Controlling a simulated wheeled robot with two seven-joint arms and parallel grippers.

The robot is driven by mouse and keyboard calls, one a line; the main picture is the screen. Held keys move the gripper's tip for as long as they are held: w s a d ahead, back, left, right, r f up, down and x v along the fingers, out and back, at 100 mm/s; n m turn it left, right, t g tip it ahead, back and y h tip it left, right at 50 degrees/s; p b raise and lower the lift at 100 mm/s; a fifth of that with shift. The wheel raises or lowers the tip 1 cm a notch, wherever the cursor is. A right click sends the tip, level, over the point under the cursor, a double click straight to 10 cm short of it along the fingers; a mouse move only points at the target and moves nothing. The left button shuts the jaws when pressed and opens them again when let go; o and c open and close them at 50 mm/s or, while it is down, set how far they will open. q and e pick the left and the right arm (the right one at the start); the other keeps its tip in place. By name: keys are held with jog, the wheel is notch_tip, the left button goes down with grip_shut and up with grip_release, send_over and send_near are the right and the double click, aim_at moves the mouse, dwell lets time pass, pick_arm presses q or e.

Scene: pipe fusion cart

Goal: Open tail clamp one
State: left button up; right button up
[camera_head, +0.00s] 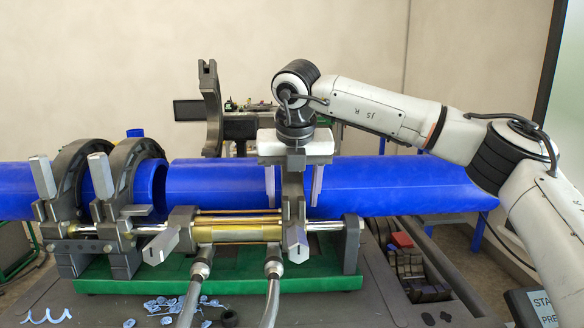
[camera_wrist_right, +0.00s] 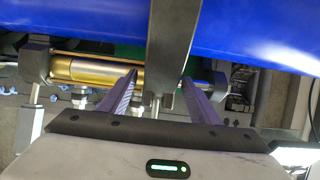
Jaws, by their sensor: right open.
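My right gripper (camera_head: 293,190) points down over the blue pipe (camera_head: 400,185), its two pale fingers spread. In the right wrist view the open fingers (camera_wrist_right: 163,95) stand on either side of a grey clamp bar (camera_wrist_right: 175,45), with gaps visible, not shut on it. In the head view this grey clamp part (camera_head: 292,205) shows between the fingers; its upper part is hidden by my gripper. A raised, curved clamp arm (camera_head: 211,110) stands open behind the pipe. No label shows which clamp is tail clamp one. My left gripper is out of view.
Two clamps (camera_head: 66,185) (camera_head: 128,185) close around the left pipe section, with upright grey handles. A brass cylinder (camera_head: 235,230) and hoses (camera_head: 272,290) lie in front, above the green base (camera_head: 240,270). Blue shavings (camera_head: 170,305) are scattered at the front. A red block (camera_head: 402,240) is at right.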

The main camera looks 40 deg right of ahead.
jog(key=shift+c, duration=0.4)
jog(key=c, duration=0.9)
jog(key=shift+w+d+r+p, duration=0.1)
jog(key=shift+w+r+p, duration=0.1)
jog(key=shift+r+p, duration=0.6)
jog(key=shift+w+d+r+p, duration=0.15)
jog(key=shift+r+p, duration=0.4)
jog(key=shift+r, duration=0.4)
jog(key=shift+w+d+r+p, duration=0.1)
jog(key=shift+w+r+p, duration=0.1)
jog(key=shift+r+p, duration=0.6)
jog(key=shift+c, duration=0.2)
jog(key=shift+r, duration=0.1)
jog(key=r+p, duration=0.1)
jog(key=w+r+p, duration=0.1)
jog(key=r+p, duration=0.2)
jog(key=shift+w+d+r+p, duration=0.25)
jog(key=shift+d+r+p, duration=0.05)
jog(key=shift+d+r, duration=0.1)
jog(key=shift+f, duration=0.1)
